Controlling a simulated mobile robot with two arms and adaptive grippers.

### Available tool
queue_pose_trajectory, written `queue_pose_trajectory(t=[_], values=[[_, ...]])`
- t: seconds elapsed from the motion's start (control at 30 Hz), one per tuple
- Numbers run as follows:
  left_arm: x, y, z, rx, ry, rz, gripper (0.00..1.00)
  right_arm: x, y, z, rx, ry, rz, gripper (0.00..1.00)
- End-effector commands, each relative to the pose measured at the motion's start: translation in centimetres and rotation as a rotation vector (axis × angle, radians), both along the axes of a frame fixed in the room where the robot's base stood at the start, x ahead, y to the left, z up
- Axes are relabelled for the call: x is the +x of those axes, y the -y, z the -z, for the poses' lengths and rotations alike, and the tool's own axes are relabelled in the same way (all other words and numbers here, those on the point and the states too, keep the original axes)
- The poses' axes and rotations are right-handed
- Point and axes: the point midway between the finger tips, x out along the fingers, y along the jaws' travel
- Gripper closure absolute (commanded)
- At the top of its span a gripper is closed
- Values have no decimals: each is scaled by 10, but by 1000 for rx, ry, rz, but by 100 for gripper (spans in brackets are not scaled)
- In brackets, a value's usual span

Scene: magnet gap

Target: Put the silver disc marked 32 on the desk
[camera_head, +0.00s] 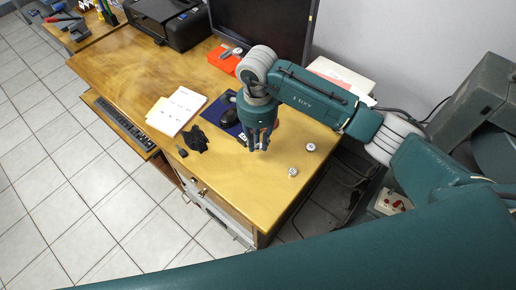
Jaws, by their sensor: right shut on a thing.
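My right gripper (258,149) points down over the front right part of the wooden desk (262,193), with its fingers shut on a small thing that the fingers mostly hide. I cannot read any mark on it, nor tell whether it touches the desk. Two small silver discs lie on the desk to the right of the gripper: one (292,172) nearer the front edge, one (311,147) nearer the right edge. Their markings are too small to read. My left gripper is not in view.
A black mouse (229,118) on a blue mat, white papers (177,109) and a crumpled black thing (193,138) lie left of the gripper. A monitor (268,22), a printer (168,20) and an orange box (224,61) stand behind. The desk's front right corner is mostly clear.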

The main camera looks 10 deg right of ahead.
Motion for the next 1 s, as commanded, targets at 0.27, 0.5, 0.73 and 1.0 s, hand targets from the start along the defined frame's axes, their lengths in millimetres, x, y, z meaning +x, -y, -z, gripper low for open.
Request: queue_pose_trajectory(t=[0.27,0.5,0.73,1.0], values=[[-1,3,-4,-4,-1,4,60,0,0,23,1,-1,1,100],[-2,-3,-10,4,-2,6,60,0,0,56,0,-1,1,100],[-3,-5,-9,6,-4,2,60,1,0,58,1,2,-1,100],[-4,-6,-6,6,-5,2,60,1,0,61,1,2,0,59]])
